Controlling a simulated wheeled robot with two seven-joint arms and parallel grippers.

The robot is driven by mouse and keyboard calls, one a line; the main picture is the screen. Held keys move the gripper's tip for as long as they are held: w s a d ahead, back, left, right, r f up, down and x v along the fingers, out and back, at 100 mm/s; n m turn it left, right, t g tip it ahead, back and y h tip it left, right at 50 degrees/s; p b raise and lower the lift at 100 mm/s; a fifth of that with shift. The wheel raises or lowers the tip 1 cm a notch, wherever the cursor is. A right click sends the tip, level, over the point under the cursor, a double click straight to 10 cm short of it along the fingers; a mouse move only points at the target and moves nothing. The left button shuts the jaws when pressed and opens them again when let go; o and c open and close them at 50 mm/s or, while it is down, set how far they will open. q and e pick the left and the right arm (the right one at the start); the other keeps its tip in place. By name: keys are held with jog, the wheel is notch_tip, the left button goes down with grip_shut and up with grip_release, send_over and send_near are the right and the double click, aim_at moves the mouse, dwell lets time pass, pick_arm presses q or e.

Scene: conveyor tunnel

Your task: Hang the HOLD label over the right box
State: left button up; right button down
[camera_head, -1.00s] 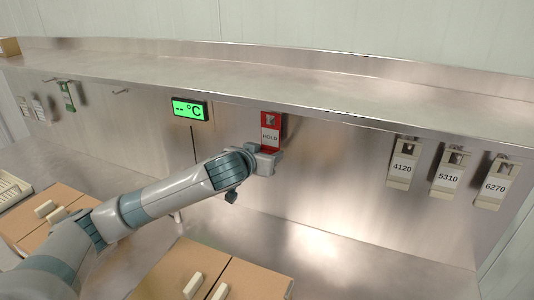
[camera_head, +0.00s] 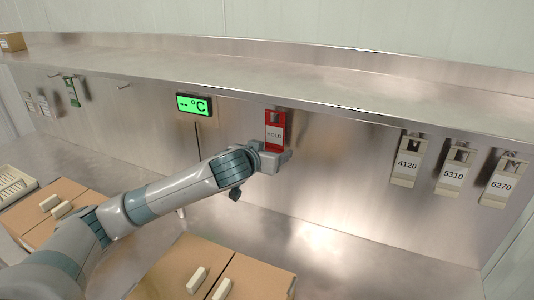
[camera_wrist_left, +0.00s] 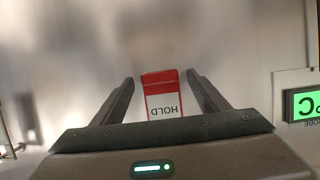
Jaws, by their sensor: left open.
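The red and white HOLD label (camera_head: 275,131) hangs on the metal back wall under the shelf, right of the green display. My left gripper (camera_head: 279,152) is at the label's lower end. In the left wrist view the HOLD label (camera_wrist_left: 162,97) shows upside down between the two spread fingers of my left gripper (camera_wrist_left: 163,84), with a gap on each side. Two cardboard boxes stand on the counter: the right box (camera_head: 245,278) at the bottom middle, and the left box (camera_head: 75,194) partly behind my arm. My right gripper is not in view.
A green temperature display (camera_head: 194,104) hangs left of the label; it also shows in the left wrist view (camera_wrist_left: 305,104). Tags 4120 (camera_head: 407,163), 5310 (camera_head: 454,172) and 6270 (camera_head: 501,184) hang at right. A green tag (camera_head: 71,92) hangs at far left. The counter right of the boxes is clear.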

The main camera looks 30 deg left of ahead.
pick_arm(q)
jog(key=shift+s, duration=0.1)
jog(key=p+v, duration=0.9)
jog(key=v, duration=0.8)
dwell(0.4)
jog(key=shift+s, duration=0.1)
dwell(1.0)
